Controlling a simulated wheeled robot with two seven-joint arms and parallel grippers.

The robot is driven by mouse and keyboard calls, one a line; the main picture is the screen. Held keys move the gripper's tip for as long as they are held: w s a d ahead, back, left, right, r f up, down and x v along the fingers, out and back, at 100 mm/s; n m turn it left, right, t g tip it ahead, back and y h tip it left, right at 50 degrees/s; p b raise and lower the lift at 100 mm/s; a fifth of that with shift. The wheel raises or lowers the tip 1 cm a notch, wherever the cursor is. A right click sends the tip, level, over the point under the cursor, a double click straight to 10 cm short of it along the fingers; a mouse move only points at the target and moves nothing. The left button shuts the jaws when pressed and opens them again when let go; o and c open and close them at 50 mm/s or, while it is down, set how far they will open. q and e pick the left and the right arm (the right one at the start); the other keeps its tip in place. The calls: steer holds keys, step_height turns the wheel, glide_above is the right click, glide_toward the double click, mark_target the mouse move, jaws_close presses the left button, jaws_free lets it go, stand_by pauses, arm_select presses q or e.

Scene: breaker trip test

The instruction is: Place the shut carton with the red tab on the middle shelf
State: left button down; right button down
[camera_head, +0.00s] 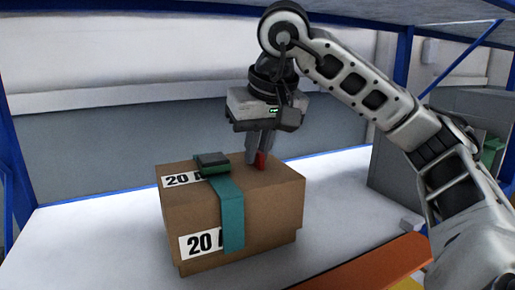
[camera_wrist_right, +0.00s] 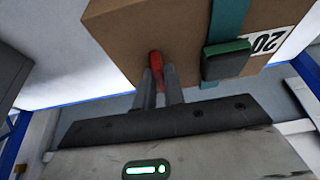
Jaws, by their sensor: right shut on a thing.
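The brown carton (camera_head: 270,214) is shut, with a teal strap, a dark green-edged block on top and white "20" labels. In the head view it is upright, at or just above a white shelf surface (camera_head: 90,240); I cannot tell if they touch. Its red tab (camera_head: 260,160) stands on the top face. My right gripper (camera_head: 260,158) points down over the carton, shut on the red tab. In the right wrist view, the fingers (camera_wrist_right: 160,88) close around the red tab (camera_wrist_right: 155,60) and the carton (camera_wrist_right: 130,35) fills the upper part. My left gripper is not in view.
Blue rack posts (camera_head: 13,140) stand at the left and back. A grey box (camera_head: 400,165) and a green item (camera_head: 491,150) are at the right behind my arm. An orange bar (camera_head: 370,264) lies at the front right. White surface left of the carton is clear.

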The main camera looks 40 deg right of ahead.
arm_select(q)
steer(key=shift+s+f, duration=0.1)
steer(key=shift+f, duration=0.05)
arm_select(e)
steer(key=c, duration=1.5)
jaws_free()
steer(key=shift+r, duration=0.25)
steer(key=s+r, duration=0.1)
steer(key=s+r+p, duration=0.1)
steer(key=shift+s+a+r, duration=0.25)
steer(key=shift+a+r, duration=0.15)
arm_select(q)
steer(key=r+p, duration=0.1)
steer(key=p, duration=0.1)
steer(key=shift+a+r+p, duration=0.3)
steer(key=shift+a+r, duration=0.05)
arm_select(e)
steer(key=s+a, duration=0.3)
steer(key=s, duration=0.7)
steer(key=shift+f, duration=0.2)
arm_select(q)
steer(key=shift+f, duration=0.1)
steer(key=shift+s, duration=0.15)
arm_select(e)
steer(key=shift+s, duration=0.1)
